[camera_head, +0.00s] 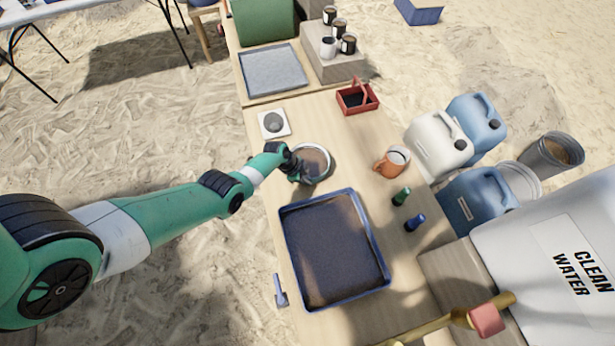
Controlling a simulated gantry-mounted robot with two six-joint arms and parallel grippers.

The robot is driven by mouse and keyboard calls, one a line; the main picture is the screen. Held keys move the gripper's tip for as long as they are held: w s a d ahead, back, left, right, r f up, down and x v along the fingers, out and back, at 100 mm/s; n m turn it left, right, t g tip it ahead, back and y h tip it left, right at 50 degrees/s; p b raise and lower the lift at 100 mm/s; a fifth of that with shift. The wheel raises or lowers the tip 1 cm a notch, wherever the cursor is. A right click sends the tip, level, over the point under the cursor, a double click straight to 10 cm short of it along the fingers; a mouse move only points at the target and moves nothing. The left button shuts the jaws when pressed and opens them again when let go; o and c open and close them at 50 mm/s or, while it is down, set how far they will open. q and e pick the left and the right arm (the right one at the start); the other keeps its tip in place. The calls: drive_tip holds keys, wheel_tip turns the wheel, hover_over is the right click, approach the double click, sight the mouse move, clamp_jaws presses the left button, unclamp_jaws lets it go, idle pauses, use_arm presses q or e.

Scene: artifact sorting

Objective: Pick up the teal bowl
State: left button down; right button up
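A round bowl (315,158) with a pale grey rim and a brownish inside stands on the wooden table, above the large tray in the picture. Its outer wall is mostly hidden, and no clear teal shows on it. My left gripper (297,170) is at the bowl's left side, with its dark fingers at or over the rim. The fingers are small and overlap the bowl, so I cannot tell whether they are open or shut on it. My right gripper is not in view.
A blue-rimmed tray (381,262) lies just below the bowl. A white square item (274,123) with a grey disc is at upper left. A red caddy (357,99) is farther back.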

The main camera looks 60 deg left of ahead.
use_arm(q)
wheel_tip(320, 180, up, 4)
drive_tip(key=shift+w+f+p, duration=0.1)
drive_tip(key=shift+f+p, duration=0.15)
drive_tip(key=shift+p, duration=1)
drive_tip(key=s+d+r+p, duration=0.8)
drive_tip(key=s+p, duration=0.3)
drive_tip(key=p, duration=0.4)
drive_tip(key=shift+s+r, duration=0.15)
drive_tip(key=shift+r, duration=0.35)
